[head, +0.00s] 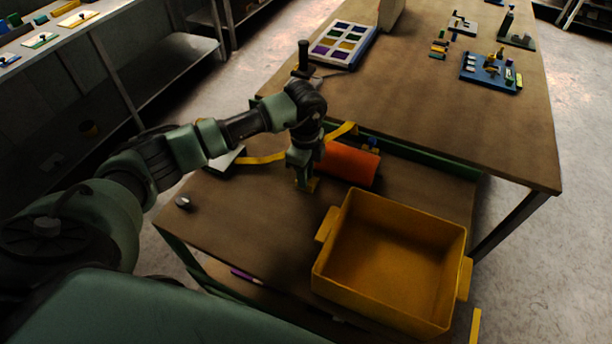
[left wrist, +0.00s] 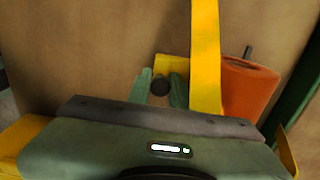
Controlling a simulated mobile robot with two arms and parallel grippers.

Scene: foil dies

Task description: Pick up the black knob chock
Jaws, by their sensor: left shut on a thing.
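A small yellow piece (left wrist: 172,64) with a round black knob (left wrist: 160,87) is at the fingertips in the left wrist view; I take it to be the black knob chock. My left gripper (left wrist: 158,90) is shut on the knob, one green finger on each side. In the head view my left gripper (head: 304,182) points down over the lower brown table, and a bit of the yellow piece (head: 313,184) shows at its tips. I cannot tell whether the piece touches the table. My right gripper is not in view.
An orange roll (head: 350,164) and a yellow strip (head: 262,159) lie close to the gripper. A yellow bin (head: 325,270), empty, stands to the right. A higher table (head: 440,120) stands behind.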

